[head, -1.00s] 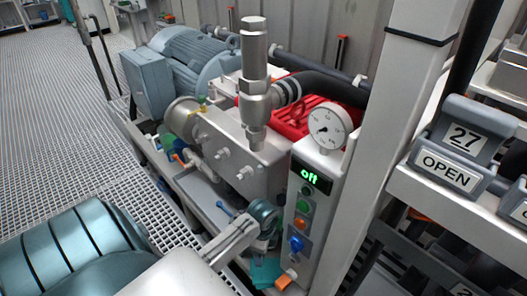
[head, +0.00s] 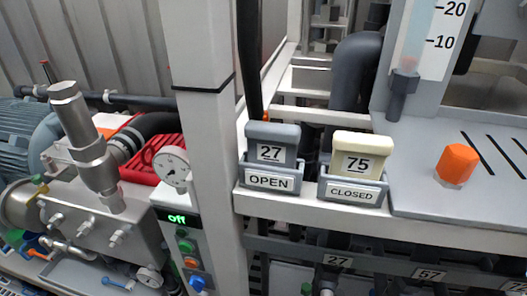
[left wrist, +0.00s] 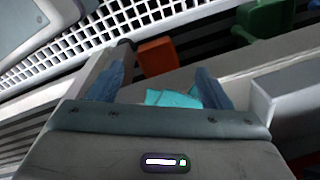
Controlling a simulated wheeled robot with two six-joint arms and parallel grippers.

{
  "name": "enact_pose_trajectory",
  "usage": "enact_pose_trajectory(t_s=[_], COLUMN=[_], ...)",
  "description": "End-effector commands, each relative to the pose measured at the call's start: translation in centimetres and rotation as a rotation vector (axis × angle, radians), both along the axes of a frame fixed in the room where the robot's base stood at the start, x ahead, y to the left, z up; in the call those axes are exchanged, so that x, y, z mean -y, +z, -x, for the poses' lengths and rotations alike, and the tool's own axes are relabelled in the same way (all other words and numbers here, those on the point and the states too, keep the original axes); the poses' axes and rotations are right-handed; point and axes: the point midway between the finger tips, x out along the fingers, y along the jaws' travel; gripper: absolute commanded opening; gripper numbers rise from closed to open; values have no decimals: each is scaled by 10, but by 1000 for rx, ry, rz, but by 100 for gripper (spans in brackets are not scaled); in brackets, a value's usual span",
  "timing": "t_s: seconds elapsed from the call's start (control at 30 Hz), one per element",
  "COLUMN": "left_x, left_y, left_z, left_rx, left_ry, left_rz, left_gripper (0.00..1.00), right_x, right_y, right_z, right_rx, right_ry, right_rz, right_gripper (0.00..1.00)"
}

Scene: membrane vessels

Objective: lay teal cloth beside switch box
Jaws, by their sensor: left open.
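The teal cloth (left wrist: 172,98) shows in the left wrist view, small and folded or crumpled, beyond the palm and between the two blue fingers. My left gripper (left wrist: 160,82) is open around the view of it; I cannot tell whether a finger touches it. The palm edge hides the cloth's near part. The grey switch box (head: 188,246) stands at the lower left of the head view, with a green "off" display and coloured buttons. The cloth and my left gripper are outside the head view. My right gripper is in neither view.
An orange block (left wrist: 157,56) lies just beyond the cloth, and a green part (left wrist: 268,22) is at upper right. In the head view, a white post (head: 205,130) stands beside the switch box.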

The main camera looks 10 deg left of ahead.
Motion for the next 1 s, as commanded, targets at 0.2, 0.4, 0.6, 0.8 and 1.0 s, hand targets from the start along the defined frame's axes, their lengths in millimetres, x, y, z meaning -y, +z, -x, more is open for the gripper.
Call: enact_pose_trajectory(t_s=[0.2,0.4,0.6,0.8,1.0], left_x=[18,33,36,36,36], left_y=[-73,-101,-106,-105,-105], left_z=[111,173,183,183,183], left_rx=[41,78,88,87,87], left_ry=[304,453,480,478,477], left_rz=[-2,16,22,20,21], left_gripper=[72,72,72,72,70], right_x=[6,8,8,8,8], right_y=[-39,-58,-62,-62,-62], right_z=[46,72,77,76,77], right_rx=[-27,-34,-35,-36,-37], right_ry=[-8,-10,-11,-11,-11], right_rz=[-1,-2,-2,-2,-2], right_gripper=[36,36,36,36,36])
